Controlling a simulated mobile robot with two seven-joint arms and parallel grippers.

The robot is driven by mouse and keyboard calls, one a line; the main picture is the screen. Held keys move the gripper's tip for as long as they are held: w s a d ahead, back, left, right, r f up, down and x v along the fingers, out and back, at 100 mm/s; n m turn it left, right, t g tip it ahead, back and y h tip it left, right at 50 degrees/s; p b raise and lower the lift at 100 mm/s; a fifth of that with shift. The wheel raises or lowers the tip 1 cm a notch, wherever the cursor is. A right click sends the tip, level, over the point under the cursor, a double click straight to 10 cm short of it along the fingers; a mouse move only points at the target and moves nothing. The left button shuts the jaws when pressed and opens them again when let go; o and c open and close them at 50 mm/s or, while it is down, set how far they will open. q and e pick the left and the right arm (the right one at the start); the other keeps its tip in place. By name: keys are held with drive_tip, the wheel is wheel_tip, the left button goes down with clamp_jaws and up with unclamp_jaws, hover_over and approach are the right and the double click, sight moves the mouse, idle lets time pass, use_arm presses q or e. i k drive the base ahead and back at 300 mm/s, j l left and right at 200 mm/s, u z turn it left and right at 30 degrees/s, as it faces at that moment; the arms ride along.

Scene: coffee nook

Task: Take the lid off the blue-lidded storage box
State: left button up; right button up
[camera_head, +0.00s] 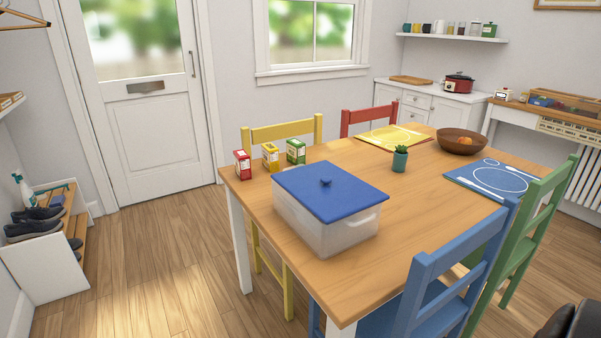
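The storage box (322,230) stands upright on the near left part of the wooden table. It is translucent white with a handle on its right end. The contents cannot be made out through the walls. Neither my left nor my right gripper shows clearly; only a dark shape is at the bottom right corner.
Red, yellow and green cartons (270,158) stand behind the box. A potted plant (399,159), a bowl (461,141) and two placemats (491,180) lie farther right on the table (430,190). A blue chair (462,245) is at the near side. Table right of the box is bare.

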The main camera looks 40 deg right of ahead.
sight(332, 194)
drive_tip(key=i, duration=1.45)
drive_tip(key=i+j+z, duration=0.1)
drive_tip(key=i+z, duration=0.3)
drive_tip(key=i+j+z, duration=0.2)
drive_tip(key=i+z, duration=0.25)
drive_tip(key=z, duration=1.75)
